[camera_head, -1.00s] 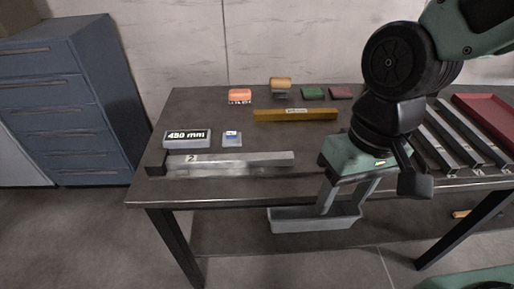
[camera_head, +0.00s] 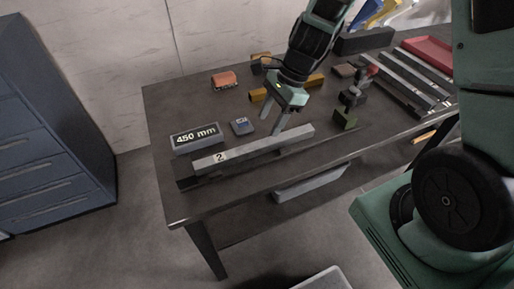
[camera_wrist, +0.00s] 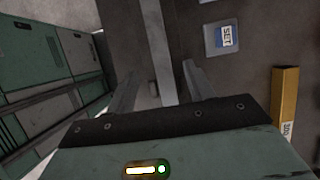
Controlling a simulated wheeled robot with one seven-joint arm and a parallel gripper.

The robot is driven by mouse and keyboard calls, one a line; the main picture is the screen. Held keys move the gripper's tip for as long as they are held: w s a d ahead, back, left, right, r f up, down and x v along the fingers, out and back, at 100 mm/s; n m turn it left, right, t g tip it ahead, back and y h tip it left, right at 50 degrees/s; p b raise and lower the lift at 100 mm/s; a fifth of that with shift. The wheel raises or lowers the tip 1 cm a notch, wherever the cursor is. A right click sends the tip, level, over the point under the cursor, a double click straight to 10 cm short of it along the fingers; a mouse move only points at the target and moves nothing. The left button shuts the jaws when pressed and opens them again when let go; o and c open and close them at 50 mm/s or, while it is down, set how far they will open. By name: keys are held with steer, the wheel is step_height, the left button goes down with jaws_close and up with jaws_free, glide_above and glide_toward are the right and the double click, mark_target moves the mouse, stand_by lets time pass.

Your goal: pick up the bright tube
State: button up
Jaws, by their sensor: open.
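A bright silvery square tube (camera_head: 255,147) marked "2" lies along the front of the dark table, its left part over a dark strip. In the wrist view a pale bar (camera_wrist: 157,35), which appears to be this tube, runs between my fingers. My gripper (camera_head: 271,117) is open and empty, pointing down just behind the tube in the head view. Its two fingers are spread apart in the wrist view (camera_wrist: 160,75). The height left between fingertips and tube is hard to tell.
A "450 mm" display (camera_head: 196,137) and a small blue-labelled block (camera_head: 242,126) stand behind the tube. A yellow bar (camera_head: 258,95) lies partly behind my gripper. Several grey bars (camera_head: 408,85) lie far right.

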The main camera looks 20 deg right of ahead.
mark_target(258, 144)
steer(key=x, duration=0.8)
steer(key=shift+a+f, duration=0.1)
steer(key=shift+f, duration=0.05)
jaws_close()
